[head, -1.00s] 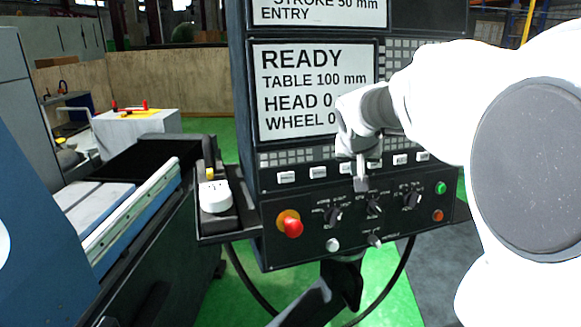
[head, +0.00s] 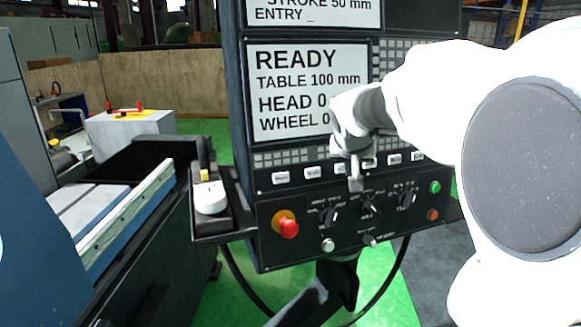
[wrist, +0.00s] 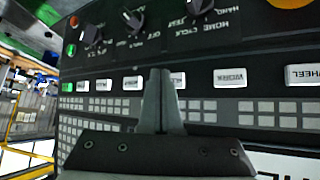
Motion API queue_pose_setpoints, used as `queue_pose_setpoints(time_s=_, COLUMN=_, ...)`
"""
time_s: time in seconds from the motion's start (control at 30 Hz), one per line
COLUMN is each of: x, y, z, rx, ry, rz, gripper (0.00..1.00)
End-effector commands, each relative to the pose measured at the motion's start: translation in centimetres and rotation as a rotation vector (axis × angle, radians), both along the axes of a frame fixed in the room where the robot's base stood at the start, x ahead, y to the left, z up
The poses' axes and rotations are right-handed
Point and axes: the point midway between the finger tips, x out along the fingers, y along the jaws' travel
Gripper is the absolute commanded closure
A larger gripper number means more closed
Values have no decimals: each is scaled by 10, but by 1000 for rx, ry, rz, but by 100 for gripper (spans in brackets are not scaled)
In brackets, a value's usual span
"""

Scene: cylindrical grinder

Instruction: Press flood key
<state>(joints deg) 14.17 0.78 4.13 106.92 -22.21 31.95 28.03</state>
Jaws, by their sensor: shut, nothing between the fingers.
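A row of white keys runs across the black control panel, below the screen. In the wrist view, which shows the panel upside down, the WHEEL key (wrist: 305,75) and the WORK key (wrist: 230,77) are readable. A third key (wrist: 178,79) beside WORK is partly hidden by my fingers, and its label cannot be read. I cannot tell which key is flood. My gripper (head: 355,184) is shut and empty, with its tips in front of the panel near the key row. Its fingers (wrist: 161,76) also show in the wrist view. Contact with a key cannot be made out.
Rotary knobs (head: 329,216) sit below the keys. A red emergency stop (head: 288,228) is at the lower left, with green (head: 435,187) and orange (head: 433,215) buttons at the right. A white-knobbed pendant (head: 210,198) stands on the side shelf. The screen (head: 300,95) reads READY.

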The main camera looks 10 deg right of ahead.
Motion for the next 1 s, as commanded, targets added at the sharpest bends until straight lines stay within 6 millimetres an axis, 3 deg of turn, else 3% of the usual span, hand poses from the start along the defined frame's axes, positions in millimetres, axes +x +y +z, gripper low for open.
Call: queue_pose_setpoints(time_s=1.0, x=8, y=1, z=-3, rx=0, ry=1, rz=0, gripper=100)
